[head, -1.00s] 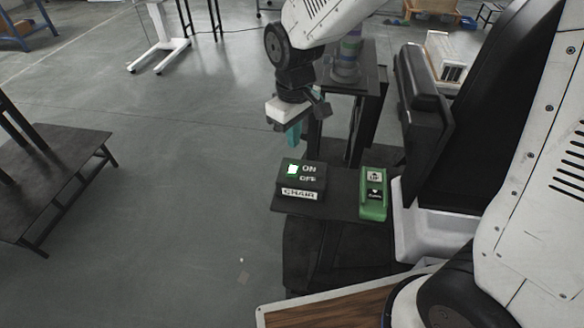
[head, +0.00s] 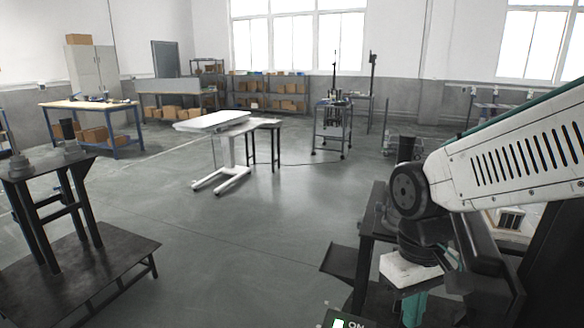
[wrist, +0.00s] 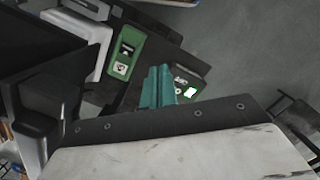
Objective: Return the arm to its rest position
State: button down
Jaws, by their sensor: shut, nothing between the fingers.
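My arm reaches in from the right of the head view, and my gripper (head: 414,312) hangs down at the lower right with teal fingers. In the wrist view, my gripper (wrist: 158,72) shows its teal fingers closed together, with nothing between them. Below the fingers is the black CHAIR switch box (wrist: 190,88), partly hidden by them. Only its top shows at the bottom edge of the head view (head: 345,322). The fingers appear above the box and apart from it. Beside it in the wrist view is a green two-button box (wrist: 127,52).
A dark stand (head: 372,222) is close to my gripper. A dark low platform (head: 100,262) with a taller table stands at the left. A white lift table (head: 212,121) stands mid-room. The grey floor between them is clear. Shelves (head: 268,92) line the back wall.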

jog(key=s+d+r+m+t, duration=0.3)
jog(key=s+d+r, duration=0.3)
jog(key=s, duration=0.3)
jog(key=shift+s+d+r+m, duration=0.3)
jog(key=shift+s+d, duration=0.1)
jog(key=shift+d, duration=0.15)
